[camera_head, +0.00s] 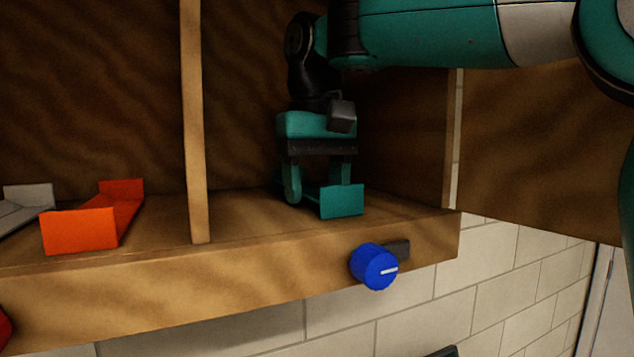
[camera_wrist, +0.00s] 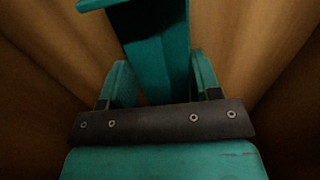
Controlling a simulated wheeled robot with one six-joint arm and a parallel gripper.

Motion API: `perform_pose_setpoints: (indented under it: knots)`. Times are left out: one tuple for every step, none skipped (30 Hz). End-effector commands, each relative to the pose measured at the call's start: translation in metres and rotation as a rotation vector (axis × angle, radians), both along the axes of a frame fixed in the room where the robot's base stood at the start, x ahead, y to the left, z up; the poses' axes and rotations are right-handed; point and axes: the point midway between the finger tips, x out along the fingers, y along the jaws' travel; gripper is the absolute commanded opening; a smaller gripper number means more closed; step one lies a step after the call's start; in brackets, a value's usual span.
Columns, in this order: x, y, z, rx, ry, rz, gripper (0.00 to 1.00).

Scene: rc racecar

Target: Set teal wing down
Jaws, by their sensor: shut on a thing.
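The teal wing (camera_head: 342,202) is in the right-hand compartment of the wooden shelf, close above or on its floor; I cannot tell whether it touches. It has a flat upright end plate facing the front. My gripper (camera_head: 318,190) points down into this compartment and is shut on the teal wing. In the wrist view the teal wing (camera_wrist: 160,60) runs away between the two teal fingers of my gripper (camera_wrist: 160,85), with a cross plate at its far end. The wing's rear part is hidden behind the fingers in the head view.
A wooden divider (camera_head: 196,120) stands left of my gripper. Beyond it lie an orange wing (camera_head: 80,230) and a grey wing (camera_head: 22,210). A blue knob (camera_head: 374,267) sits on the front edge of the shelf (camera_head: 230,285). The compartment's right wall is close to my arm.

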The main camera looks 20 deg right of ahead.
Motion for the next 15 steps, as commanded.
perform_pose_setpoints:
  knots:
    - [0.0000,-0.0001,0.0001,0.000,0.000,0.000,0.35]
    - [0.0000,-0.0001,0.0001,0.000,0.000,0.000,0.35]
    - [0.0000,-0.0001,-0.0003,0.000,0.000,0.000,0.35]
    - [0.0000,-0.0001,-0.0011,0.000,0.000,0.000,0.35]
    - [0.0000,-0.0002,-0.0023,0.000,0.000,0.000,0.35]
    - [0.0000,-0.0002,-0.0039,0.000,0.001,0.000,0.35]
    - [0.0000,-0.0002,-0.0038,0.000,0.001,0.000,0.60]
    - [0.0000,-0.0002,-0.0029,0.000,0.000,0.000,0.67]
    - [0.0000,-0.0002,-0.0027,0.000,0.001,0.000,0.76]
    - [0.0000,-0.0002,-0.0027,0.000,0.001,0.000,0.83]
    - [0.0000,-0.0002,-0.0027,0.000,0.001,0.000,0.83]
    - [0.0000,-0.0002,-0.0027,0.000,0.001,0.000,0.83]
    - [0.0000,-0.0002,-0.0027,0.000,0.001,-0.001,0.83]
    - [0.0000,-0.0003,-0.0026,0.000,0.001,-0.001,0.83]
    - [0.0000,-0.0003,-0.0026,0.000,0.001,-0.001,0.83]
